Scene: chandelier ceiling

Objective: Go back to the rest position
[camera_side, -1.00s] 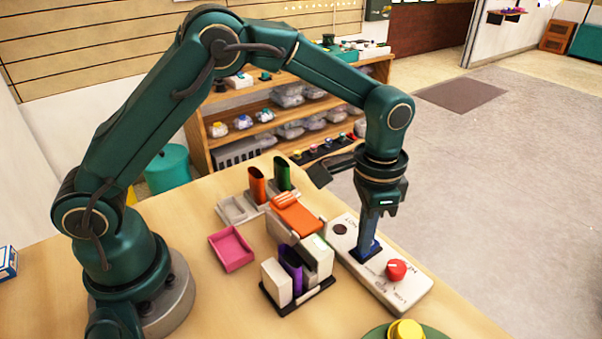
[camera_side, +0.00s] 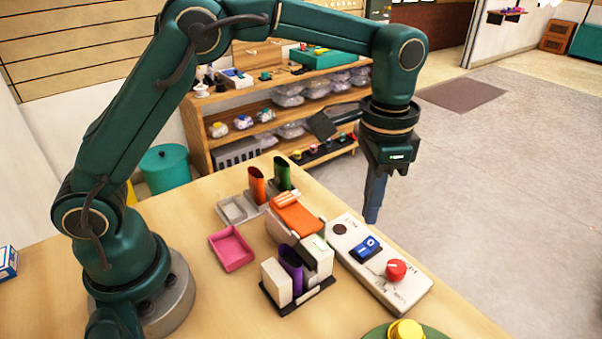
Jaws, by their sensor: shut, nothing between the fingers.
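My gripper (camera_side: 372,216) points down above the far right edge of the white control panel (camera_side: 343,240). Its fingers are together with nothing between them, and they are apart from the panel. The panel lies on the table and carries a dark round spot, a blue rocker switch (camera_side: 366,247) and a red knob (camera_side: 396,269). The blue switch is in plain sight and nothing touches it.
On the wooden table (camera_side: 215,305) stand a pink tray (camera_side: 231,250), a grey tray, orange and green cups, an orange-topped block (camera_side: 297,216) and a rack with a purple holder (camera_side: 291,268). A yellow button (camera_side: 406,330) is at the front. Shelves (camera_side: 215,140) stand behind.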

